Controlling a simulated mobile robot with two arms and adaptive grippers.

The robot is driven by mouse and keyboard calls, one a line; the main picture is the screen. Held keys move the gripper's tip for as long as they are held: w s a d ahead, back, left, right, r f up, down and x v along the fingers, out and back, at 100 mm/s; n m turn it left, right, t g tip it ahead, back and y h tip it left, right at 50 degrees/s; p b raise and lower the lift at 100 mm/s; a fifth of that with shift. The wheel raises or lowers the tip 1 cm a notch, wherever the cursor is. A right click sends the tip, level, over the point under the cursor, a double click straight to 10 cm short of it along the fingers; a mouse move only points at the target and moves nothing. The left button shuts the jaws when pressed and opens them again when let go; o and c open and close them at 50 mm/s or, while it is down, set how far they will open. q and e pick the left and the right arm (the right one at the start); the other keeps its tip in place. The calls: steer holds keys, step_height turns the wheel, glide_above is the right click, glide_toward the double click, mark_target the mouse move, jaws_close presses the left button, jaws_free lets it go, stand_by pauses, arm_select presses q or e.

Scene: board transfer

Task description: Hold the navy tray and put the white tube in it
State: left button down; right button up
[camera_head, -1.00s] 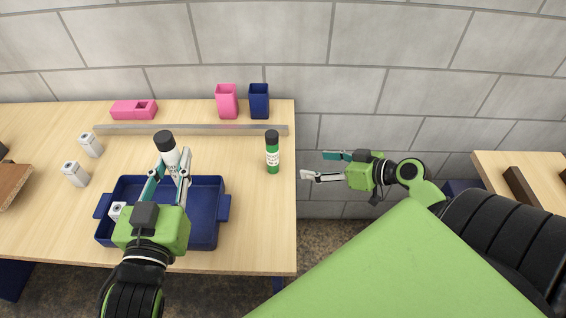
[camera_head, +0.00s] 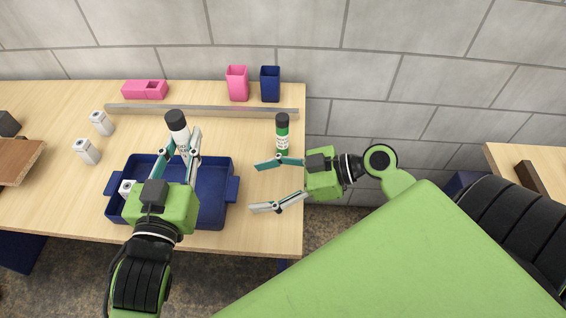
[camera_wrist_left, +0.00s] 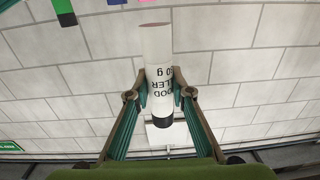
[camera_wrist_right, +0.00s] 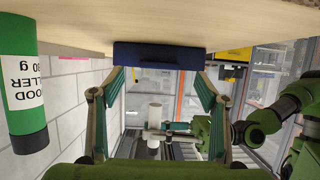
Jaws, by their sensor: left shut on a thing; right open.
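My left gripper (camera_head: 181,150) is shut on the white tube (camera_head: 179,135), which has a black cap and dark print. It holds the tube above the back part of the navy tray (camera_head: 215,210). The left wrist view shows the tube (camera_wrist_left: 158,55) between both fingers. The tray rests on the table, partly hidden by my left gripper. My right gripper (camera_head: 256,187) is open and empty, just right of the tray's right handle. In the right wrist view the tray's navy side (camera_wrist_right: 160,54) lies ahead of the fingers.
A green tube (camera_head: 282,135) stands behind my right gripper. A small white container (camera_head: 127,187) is in the tray's left part; two similar ones (camera_head: 87,151) stand left. A grey rail (camera_head: 200,112) crosses behind. Pink (camera_head: 237,83) and navy (camera_head: 270,84) holders stand farther back.

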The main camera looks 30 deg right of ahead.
steer(key=shift+x, duration=2.7)
steer(key=c, duration=1.3)
